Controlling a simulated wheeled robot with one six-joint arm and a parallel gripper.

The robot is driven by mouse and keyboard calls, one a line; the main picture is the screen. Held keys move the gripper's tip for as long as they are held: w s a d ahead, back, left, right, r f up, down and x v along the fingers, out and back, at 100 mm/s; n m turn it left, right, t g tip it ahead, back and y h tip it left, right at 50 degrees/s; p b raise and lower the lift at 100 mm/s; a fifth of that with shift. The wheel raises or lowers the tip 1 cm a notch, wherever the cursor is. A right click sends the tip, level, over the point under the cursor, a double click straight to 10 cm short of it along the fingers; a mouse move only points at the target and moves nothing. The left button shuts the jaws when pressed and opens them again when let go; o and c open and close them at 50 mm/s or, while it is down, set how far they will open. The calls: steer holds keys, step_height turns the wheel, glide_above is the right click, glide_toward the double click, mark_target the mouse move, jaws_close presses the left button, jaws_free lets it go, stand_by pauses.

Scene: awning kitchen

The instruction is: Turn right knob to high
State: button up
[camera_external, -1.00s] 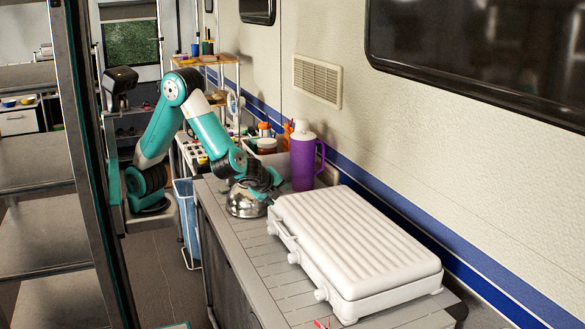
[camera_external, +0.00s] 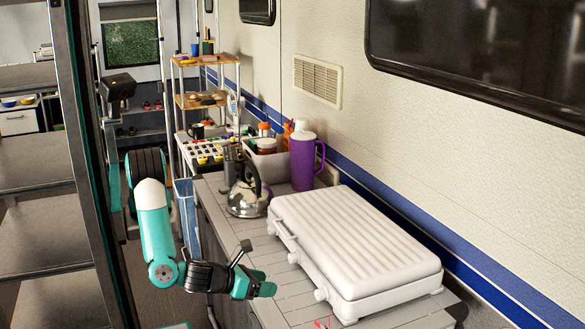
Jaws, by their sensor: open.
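A white camping stove (camera_external: 355,240) with a ridged, closed lid stands on the grey counter. White knobs stick out along its long side facing my arm: one near the kettle (camera_external: 272,229), a middle one (camera_external: 293,258), and one toward the camera end (camera_external: 320,294). The knob settings are too small to read. My gripper (camera_external: 264,285) is open and empty. In the picture it is left of the knob at the camera end and below the middle one, apart from both. Its exact height and distance from the knobs cannot be told.
A shiny kettle (camera_external: 248,196) and a purple jug (camera_external: 303,162) stand on the counter behind the stove. A small red item (camera_external: 322,324) lies at the bottom edge. A shelf rack (camera_external: 40,170) stands on the left. A strip of counter (camera_external: 277,262) before the stove is clear.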

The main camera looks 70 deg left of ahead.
steer(key=s+d+m, duration=0.1)
steer(key=p, duration=0.2)
glide_toward(316, 295)
steer(key=x, duration=0.9)
steer(key=shift+w+f, duration=0.1)
steer(key=shift+w, duration=0.3)
steer(key=shift+h, duration=0.3)
steer(key=c, duration=0.7)
